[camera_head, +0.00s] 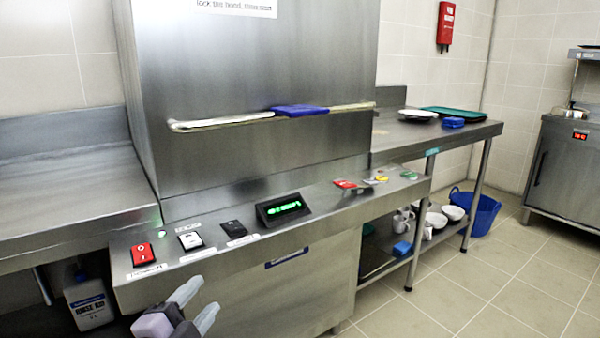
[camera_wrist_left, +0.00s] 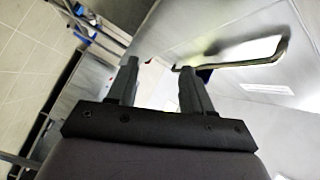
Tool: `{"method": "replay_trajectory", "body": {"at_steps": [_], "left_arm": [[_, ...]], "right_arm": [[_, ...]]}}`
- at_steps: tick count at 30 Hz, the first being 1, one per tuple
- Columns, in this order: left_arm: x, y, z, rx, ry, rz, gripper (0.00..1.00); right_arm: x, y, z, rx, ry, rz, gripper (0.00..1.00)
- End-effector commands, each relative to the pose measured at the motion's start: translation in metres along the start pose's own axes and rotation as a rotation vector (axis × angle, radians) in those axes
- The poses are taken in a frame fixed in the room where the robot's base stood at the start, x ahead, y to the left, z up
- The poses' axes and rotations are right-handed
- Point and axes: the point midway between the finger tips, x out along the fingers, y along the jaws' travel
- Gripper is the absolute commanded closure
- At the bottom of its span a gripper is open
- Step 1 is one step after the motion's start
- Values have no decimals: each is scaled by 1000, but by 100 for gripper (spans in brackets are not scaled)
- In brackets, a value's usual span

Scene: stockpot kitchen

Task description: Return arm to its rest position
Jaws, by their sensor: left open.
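My left gripper (camera_head: 197,304) is at the bottom of the head view, in front of the steel machine's control panel (camera_head: 222,249). Its two grey fingers are apart with nothing between them. In the left wrist view the gripper (camera_wrist_left: 158,75) also shows open and empty, with the machine's hood and handle bar (camera_wrist_left: 245,60) beyond the fingers. The hood (camera_head: 250,70) is a tall steel box with a long bar handle (camera_head: 225,120) and a blue grip. My right gripper is not in view.
The panel carries a red switch (camera_head: 142,254), other buttons and a lit green display (camera_head: 283,208). A steel counter (camera_head: 70,205) lies at left. A side table (camera_head: 440,131) at right holds trays, with crockery below. A blue tub (camera_head: 482,212) stands on the tiled floor, which is open at lower right.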

Motion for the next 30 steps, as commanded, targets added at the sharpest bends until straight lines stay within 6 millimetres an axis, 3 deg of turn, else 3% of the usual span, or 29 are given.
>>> {"method": "replay_trajectory", "body": {"at_steps": [1,3,9,15,20,21,22,30], "left_arm": [[-12,25,6,-101,-25,46,50],[-27,54,12,-233,-60,98,50],[-80,128,27,-604,-196,219,50],[-138,183,38,-917,-357,290,50],[-182,216,42,-1120,-487,315,50],[-192,219,42,-1160,-516,316,50],[-188,203,37,-1147,-506,311,50],[-194,161,25,-1133,-527,305,50]], "right_arm": [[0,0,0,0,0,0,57],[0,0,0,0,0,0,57],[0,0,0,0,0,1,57],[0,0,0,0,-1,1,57],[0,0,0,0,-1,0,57],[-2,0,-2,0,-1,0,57],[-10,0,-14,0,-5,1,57],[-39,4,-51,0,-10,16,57]]}}
